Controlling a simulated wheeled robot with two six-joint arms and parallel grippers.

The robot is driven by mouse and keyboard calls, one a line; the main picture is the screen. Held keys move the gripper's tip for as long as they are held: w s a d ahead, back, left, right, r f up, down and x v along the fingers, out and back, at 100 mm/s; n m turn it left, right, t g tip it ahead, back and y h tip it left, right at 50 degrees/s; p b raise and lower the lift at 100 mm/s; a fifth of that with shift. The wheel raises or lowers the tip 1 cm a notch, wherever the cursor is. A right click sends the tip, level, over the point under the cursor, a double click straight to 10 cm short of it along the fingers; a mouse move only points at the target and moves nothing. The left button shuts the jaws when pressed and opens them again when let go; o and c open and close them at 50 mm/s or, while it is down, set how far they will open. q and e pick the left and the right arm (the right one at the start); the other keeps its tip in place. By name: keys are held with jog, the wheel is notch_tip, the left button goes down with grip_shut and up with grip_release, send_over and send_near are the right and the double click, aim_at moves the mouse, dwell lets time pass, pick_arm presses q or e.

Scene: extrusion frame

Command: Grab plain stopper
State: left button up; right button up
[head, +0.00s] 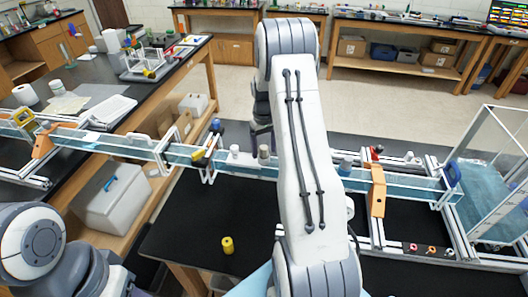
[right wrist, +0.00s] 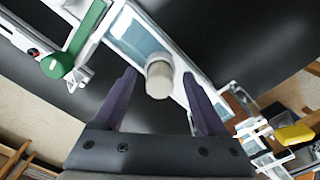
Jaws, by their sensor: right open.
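A plain pale grey-beige stopper (head: 264,152) stands on the long clear channel (head: 250,168) in the head view. In the right wrist view the stopper (right wrist: 159,78) shows from above, between the two dark fingers. My right gripper (head: 262,128) is open and just above the stopper, partly hidden by my own arm. In the right wrist view the open fingers of the right gripper (right wrist: 159,88) have visible space on both sides of the stopper. Only links of my left arm show at the lower left; its gripper is out of view.
A small white cylinder (head: 234,150) stands left of the stopper. A yellow spool-like piece (head: 228,245) stands on the black table (head: 190,232). An orange bracket (head: 377,192) crosses the channel at right. A green bar (right wrist: 86,28) lies beyond the fingers in the right wrist view.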

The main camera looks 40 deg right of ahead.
grip_shut()
jog(key=shift+r, duration=0.15)
